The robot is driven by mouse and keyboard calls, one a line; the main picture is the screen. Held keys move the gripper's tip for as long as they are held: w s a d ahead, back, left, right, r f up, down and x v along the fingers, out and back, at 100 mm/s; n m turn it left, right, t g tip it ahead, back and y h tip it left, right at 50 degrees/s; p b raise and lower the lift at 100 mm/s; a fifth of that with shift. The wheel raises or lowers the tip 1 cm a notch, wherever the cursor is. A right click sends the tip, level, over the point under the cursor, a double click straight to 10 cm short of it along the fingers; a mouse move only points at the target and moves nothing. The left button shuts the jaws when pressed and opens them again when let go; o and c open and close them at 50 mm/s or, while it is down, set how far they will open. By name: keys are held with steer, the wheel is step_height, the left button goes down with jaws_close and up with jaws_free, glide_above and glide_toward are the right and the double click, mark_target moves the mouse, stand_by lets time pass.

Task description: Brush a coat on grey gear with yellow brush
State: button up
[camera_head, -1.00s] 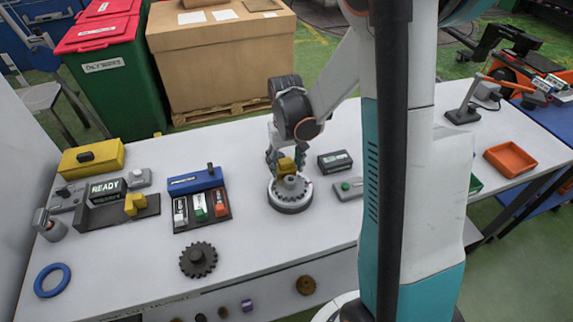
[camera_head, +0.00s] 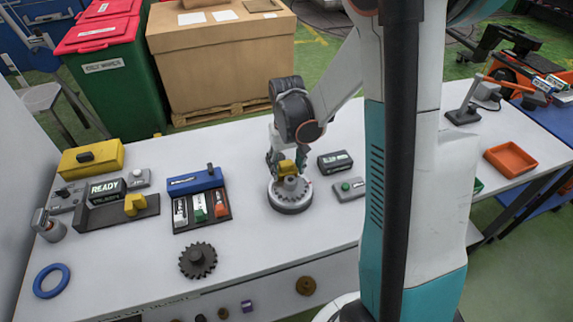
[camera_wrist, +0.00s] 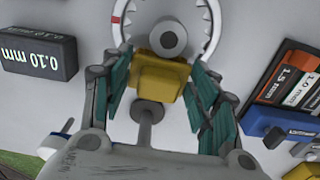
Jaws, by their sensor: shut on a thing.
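My gripper (camera_head: 286,158) is shut on the yellow brush (camera_head: 287,167), and the brush also shows between the fingers in the wrist view (camera_wrist: 158,77). The grey gear (camera_head: 292,184) lies on the round white turntable (camera_head: 291,208), directly below the brush. In the wrist view the gear's round grey hub (camera_wrist: 167,39) shows just beyond the brush, with part of the toothed rim around it. I cannot tell whether the brush touches the gear.
A tray of labelled blocks (camera_head: 203,209) is at left, with a dark gear (camera_head: 198,260) in front. A READY display (camera_head: 106,190) stands farther left. An orange tray (camera_head: 510,159) lies far right.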

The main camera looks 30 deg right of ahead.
steer(key=shift+w+d+b, duration=0.1)
steer(key=shift+w+b, duration=0.3)
steer(key=shift+w, duration=0.05)
stand_by(1.7)
steer(key=shift+s, duration=0.45)
stand_by(0.3)
steer(key=shift+w, duration=0.45)
stand_by(0.3)
steer(key=shift+r+p, duration=2.15)
steer(key=shift+r, duration=1.4)
